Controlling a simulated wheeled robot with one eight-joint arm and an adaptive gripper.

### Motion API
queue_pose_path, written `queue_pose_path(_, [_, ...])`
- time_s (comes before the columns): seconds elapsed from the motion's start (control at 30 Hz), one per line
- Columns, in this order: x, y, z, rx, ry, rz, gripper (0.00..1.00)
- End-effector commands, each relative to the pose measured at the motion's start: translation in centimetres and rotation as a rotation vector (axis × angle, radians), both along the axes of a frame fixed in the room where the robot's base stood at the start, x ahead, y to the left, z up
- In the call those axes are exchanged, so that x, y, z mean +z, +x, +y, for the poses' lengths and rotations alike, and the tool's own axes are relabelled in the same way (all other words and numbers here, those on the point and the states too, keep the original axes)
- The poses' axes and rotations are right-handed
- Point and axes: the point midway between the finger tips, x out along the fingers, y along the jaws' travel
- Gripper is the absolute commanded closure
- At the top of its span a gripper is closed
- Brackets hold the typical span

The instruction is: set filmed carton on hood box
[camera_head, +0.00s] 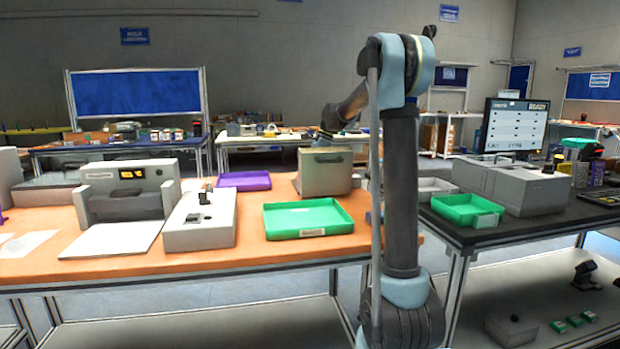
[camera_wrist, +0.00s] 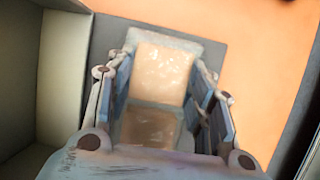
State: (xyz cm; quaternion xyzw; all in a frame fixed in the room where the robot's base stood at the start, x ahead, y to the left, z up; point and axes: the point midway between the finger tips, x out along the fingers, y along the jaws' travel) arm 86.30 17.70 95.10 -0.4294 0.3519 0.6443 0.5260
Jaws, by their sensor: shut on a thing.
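The filmed carton (camera_wrist: 165,72) is a brown box with a shiny, film-like surface, seen in the wrist view. My gripper (camera_wrist: 165,95) is shut on it, with a blue-padded finger on each side. The carton is over or on a flat grey surface; I cannot tell whether it touches. A beige box (camera_head: 324,174), apparently the hood box, stands on the orange table in the head view. What look like its pale walls (camera_wrist: 62,75) fill the left of the wrist view, beside the carton. The head view does not show my fingers or the carton.
On the orange table (camera_head: 230,262) are a green tray (camera_head: 308,232), a purple tray (camera_head: 243,181), a grey scanner-like unit (camera_head: 200,220) and a machine with a display (camera_head: 127,193). A black table at right holds another green tray (camera_head: 467,210) and a monitor (camera_head: 513,127).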

Motion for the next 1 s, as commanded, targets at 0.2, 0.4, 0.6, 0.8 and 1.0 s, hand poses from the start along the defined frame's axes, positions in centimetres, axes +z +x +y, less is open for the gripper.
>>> queue_pose_path(0.2, [-0.1,0.0,0.0,0.0,0.0,0.0,0.32])
queue_pose_path(0.4, [-0.1,0.0,0.0,0.0,0.0,0.0,0.32])
queue_pose_path(0.6, [0.1,0.0,0.0,0.0,0.0,0.0,0.32])
queue_pose_path(0.8, [2.3,0.2,-1.0,-0.001,0.0,-0.001,0.32])
queue_pose_path(1.0, [5.9,0.6,-2.4,-0.002,0.0,0.0,0.32])
